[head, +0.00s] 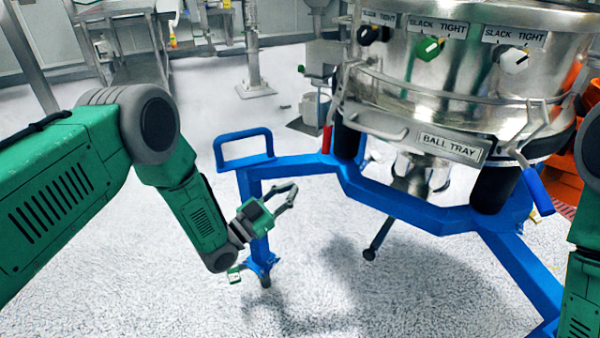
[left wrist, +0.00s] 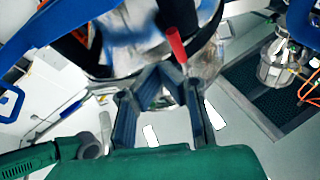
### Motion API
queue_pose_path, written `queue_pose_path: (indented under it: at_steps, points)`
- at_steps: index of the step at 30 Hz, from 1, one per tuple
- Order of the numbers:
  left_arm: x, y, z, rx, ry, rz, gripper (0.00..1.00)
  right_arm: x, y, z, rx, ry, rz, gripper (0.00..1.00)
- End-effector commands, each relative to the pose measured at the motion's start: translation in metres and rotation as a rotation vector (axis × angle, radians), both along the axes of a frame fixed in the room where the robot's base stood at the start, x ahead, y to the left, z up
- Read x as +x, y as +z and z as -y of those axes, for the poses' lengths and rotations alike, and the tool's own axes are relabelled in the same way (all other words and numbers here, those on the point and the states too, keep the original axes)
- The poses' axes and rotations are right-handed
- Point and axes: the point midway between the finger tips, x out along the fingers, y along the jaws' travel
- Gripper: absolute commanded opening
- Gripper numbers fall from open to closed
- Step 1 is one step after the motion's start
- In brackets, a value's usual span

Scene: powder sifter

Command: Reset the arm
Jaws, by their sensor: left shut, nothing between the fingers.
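My left arm comes in from the left, and its gripper (head: 291,190) is shut and empty. It hangs in the air in front of the blue frame (head: 330,165) in the head view, apart from the machine as far as I can tell. In the left wrist view the fingers (left wrist: 163,78) reach up from the green gripper body, with nothing between them. My right arm shows only as a green link at the right edge of the head view; its gripper is out of view.
The steel sifter (head: 420,95) stands on the blue frame, with black, green and white knobs and a "BALL TRAY" label (head: 448,148). A blue-handled lever (head: 537,190) sticks out at right. A red handle (head: 327,138) is near the frame's left. Floor at lower centre is clear.

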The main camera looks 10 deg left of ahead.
Motion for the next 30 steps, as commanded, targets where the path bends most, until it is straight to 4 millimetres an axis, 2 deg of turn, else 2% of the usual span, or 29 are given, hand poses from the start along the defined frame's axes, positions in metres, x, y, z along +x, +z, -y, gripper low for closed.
queue_pose_path:
  at_steps: [4, 17, 20, 22, 23, 26, 29, 30]
  points:
    - [-0.005, -0.005, -0.005, -0.001, 0.001, 0.002, 0.00, 0.000, 0.001, 0.000, 0.001, 0.001, 0.000, 0.26]
    - [-0.005, -0.005, -0.002, 0.003, 0.000, 0.000, 0.00, 0.000, 0.001, 0.000, 0.001, 0.001, 0.000, 0.26]
    - [-0.008, -0.010, -0.003, 0.014, 0.012, -0.047, 0.00, 0.000, 0.006, 0.000, 0.000, 0.001, 0.000, 0.26]
    - [-0.017, -0.021, -0.006, 0.042, 0.039, -0.155, 0.00, 0.000, 0.014, 0.000, 0.000, 0.001, 0.000, 0.26]
    - [-0.023, -0.028, -0.008, 0.060, 0.058, -0.223, 0.00, 0.000, 0.019, 0.000, 0.001, 0.001, 0.000, 0.26]
    - [-0.066, -0.063, -0.023, 0.144, 0.143, -0.541, 0.00, 0.000, 0.041, 0.000, 0.001, 0.001, 0.000, 0.26]
    - [-0.131, -0.093, -0.049, 0.230, 0.246, -0.873, 0.00, 0.001, 0.060, 0.000, 0.001, 0.001, 0.001, 0.26]
    - [-0.159, -0.100, -0.058, 0.262, 0.283, -0.993, 0.00, 0.001, 0.067, 0.000, 0.001, 0.001, 0.001, 0.26]
